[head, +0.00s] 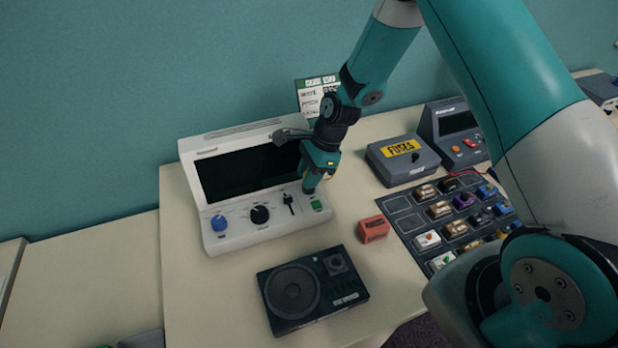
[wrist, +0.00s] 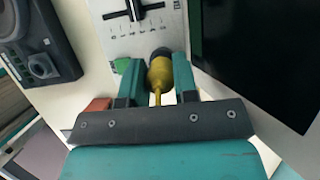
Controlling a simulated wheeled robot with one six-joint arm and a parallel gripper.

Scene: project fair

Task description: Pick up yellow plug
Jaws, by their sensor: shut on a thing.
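The yellow plug (wrist: 168,74) is between the two fingers of my gripper (head: 312,186) in the wrist view. My gripper is shut on it, and a thin yellow cord or stem runs back toward the palm. The dark front end of the plug is at the face of the white console (head: 238,239), near its slider and green button. I cannot tell whether the plug is seated in a socket or just clear of the panel. In the head view my fingers mostly hide the plug.
A black speaker box (head: 345,297) lies in front of the console, with a small red box (head: 373,229) to its right. The fuses box (head: 403,160), a grey device with a screen (head: 455,125) and a dark mat of small parts (head: 402,204) are farther right. Bare table lies between.

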